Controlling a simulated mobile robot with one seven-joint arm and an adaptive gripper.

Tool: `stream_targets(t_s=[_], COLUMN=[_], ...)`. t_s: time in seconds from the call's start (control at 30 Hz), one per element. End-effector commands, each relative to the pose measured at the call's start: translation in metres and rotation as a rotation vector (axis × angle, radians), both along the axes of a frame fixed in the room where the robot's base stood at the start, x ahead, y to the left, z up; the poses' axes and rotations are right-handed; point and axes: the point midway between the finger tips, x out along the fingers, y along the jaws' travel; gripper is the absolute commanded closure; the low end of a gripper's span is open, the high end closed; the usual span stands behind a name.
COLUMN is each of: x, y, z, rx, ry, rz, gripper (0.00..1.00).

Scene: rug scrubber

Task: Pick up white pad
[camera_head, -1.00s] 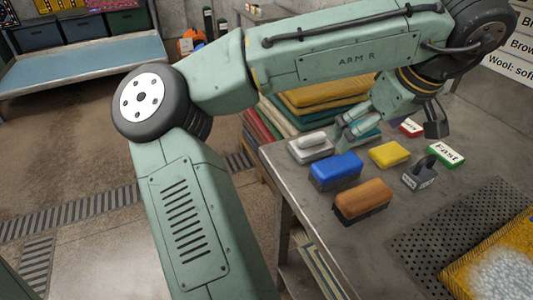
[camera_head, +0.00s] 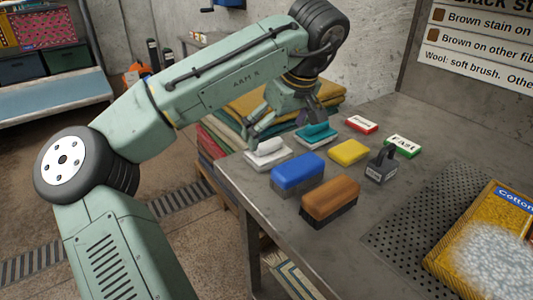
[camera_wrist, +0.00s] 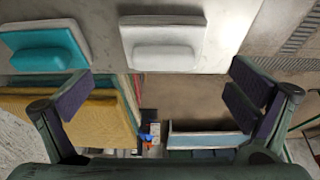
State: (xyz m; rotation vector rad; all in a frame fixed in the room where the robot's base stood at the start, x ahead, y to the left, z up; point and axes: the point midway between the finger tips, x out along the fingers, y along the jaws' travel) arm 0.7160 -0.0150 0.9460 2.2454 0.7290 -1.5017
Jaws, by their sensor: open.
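The white pad (camera_head: 268,153) lies on the grey table near its far left edge, a white block with a raised grip on a pale base. In the wrist view the white pad (camera_wrist: 163,42) is near the top middle, ahead of the finger gap. My gripper (camera_head: 284,128) is open and empty, above the table's back-left corner, close to the white pad and the teal pad (camera_head: 316,133). In the wrist view my gripper (camera_wrist: 160,97) shows two wide-apart dark-padded fingers, with the teal pad (camera_wrist: 45,45) at upper left.
A blue brush (camera_head: 298,173), brown brush (camera_head: 329,200) and yellow sponge (camera_head: 348,152) lie nearby. A grey-handled tool (camera_head: 381,166) and green "Fast" block (camera_head: 403,146) are farther right. Folded textiles (camera_head: 225,140) are stacked beside the table. A perforated mat (camera_head: 405,235) lies front right.

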Motion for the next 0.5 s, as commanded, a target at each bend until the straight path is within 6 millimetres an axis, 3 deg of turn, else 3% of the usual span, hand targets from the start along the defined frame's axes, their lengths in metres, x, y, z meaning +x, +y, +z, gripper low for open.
stream_targets(t_s=[0.5], x=[0.015], y=[0.015], z=[-0.05], rx=[-0.001], ry=[-0.001], rz=[0.001], gripper=[0.0])
